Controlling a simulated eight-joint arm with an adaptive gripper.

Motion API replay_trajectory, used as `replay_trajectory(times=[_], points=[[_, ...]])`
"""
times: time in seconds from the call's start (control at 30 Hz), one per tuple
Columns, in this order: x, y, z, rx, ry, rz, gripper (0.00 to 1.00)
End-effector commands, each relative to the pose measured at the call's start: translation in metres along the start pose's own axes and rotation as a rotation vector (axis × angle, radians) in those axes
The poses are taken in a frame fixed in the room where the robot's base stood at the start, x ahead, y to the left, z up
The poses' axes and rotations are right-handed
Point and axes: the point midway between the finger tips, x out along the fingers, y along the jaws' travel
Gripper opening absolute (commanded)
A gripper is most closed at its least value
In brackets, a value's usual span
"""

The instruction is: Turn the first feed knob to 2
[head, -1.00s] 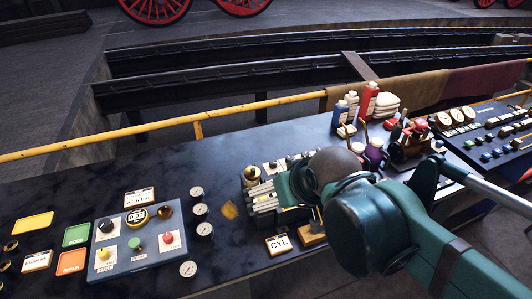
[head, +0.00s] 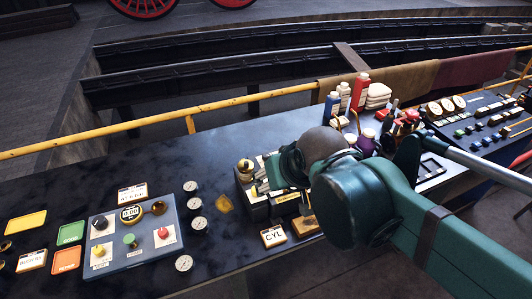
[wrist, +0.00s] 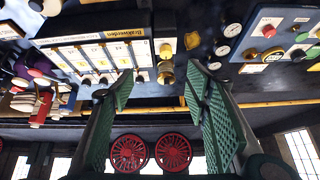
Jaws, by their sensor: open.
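A box-shaped lubricator unit (head: 258,208) with a brass fitting (head: 245,166) stands on the bench in the head view, partly hidden by my gripper (head: 268,178). In the wrist view its pale face plate (wrist: 95,56) shows several columns with a row of small knobs (wrist: 103,79) along one edge. I cannot tell which knob is the first, nor read their settings. My gripper (wrist: 158,80) is open and empty, its green-padded fingers spread wide. The fingertips appear near the knob row and brass fittings (wrist: 166,75), with no contact visible.
A grey control panel (head: 140,262) with coloured knobs and a column of round gauges (head: 194,203) stand left of the unit. Bottles (head: 345,97) and a yellow rail (head: 150,122) are behind.

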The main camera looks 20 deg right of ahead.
Motion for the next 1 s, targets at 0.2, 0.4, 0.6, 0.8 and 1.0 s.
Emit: replay_trajectory(times=[0.2,0.4,0.6,0.8,1.0], points=[[0.002,0.002,-0.023,0.129,-0.045,0.011,0.35],[0.009,0.005,-0.045,0.268,-0.089,0.028,0.35],[0.018,0.009,-0.065,0.407,-0.133,0.051,0.35],[0.029,0.013,-0.086,0.545,-0.173,0.078,0.35],[0.043,0.017,-0.104,0.682,-0.213,0.112,0.35]])
